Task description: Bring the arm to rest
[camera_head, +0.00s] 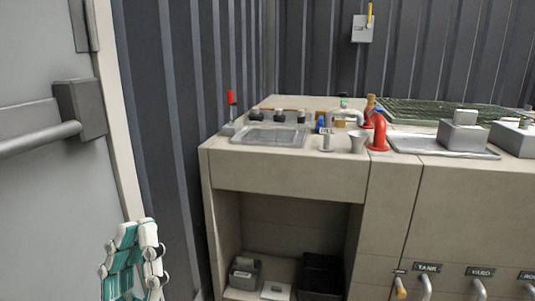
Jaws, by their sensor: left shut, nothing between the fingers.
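My left gripper (137,232) shows at the bottom left of the head view, white and teal, pointing up. Its fingers are together with nothing between them. It is in front of the gap between the grey door and the beige counter, and appears to touch nothing. The rest of my left arm is below the picture edge. My right gripper is not in view.
A grey door (45,190) with a push bar (40,138) is at left. The beige counter (285,178) holds a sink basin (270,135), a red pipe elbow (379,132) and a tray (440,146). Labelled handles (427,285) stick out at lower right.

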